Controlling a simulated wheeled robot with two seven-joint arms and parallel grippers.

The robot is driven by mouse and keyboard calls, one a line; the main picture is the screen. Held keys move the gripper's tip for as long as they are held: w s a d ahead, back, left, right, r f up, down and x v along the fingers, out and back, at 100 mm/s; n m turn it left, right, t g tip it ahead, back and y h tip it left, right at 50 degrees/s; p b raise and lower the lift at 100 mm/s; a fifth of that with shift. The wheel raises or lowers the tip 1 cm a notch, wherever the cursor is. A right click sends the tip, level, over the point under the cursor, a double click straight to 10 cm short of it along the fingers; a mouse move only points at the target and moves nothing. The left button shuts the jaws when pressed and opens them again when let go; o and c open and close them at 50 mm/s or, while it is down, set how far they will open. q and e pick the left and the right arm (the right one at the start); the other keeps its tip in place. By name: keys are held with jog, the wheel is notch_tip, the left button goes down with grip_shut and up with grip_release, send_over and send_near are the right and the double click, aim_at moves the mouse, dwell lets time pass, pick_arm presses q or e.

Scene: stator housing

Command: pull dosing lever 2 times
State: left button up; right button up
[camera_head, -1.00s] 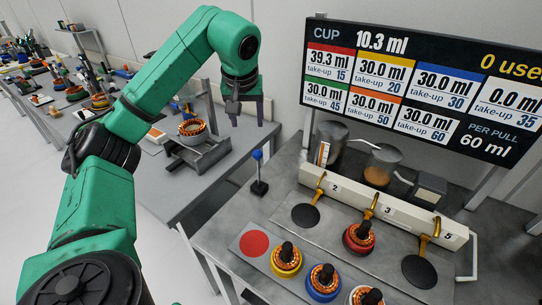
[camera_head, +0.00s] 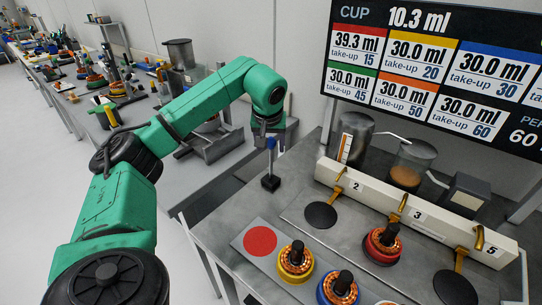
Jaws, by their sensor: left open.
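The dosing lever (camera_head: 271,165) is a thin upright stick with a blue knob on a small black base, standing at the left part of the grey bench. My left gripper (camera_head: 272,145) is open and points down at the lever's top. In the picture its fingers flank the blue knob; whether they touch it I cannot tell. The display board (camera_head: 440,75) reads cup 10.3 ml. A glass cup (camera_head: 408,172) with brown liquid stands behind the white dispensing bar (camera_head: 415,212). My right gripper is not in view.
Stators with wound copper stand on the bench, one on a red base (camera_head: 382,244) and one on a yellow base (camera_head: 295,262). A red disc (camera_head: 260,240) and black discs (camera_head: 320,215) lie flat. Another bench with parts runs along the left.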

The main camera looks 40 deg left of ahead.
aim_at(271, 155)
pick_arm(q)
jog(key=x, duration=0.6)
jog(key=shift+w+f, duration=0.1)
jog(key=shift+w, duration=0.05)
jog(key=shift+c, duration=0.2)
grip_shut()
dwell(0.9)
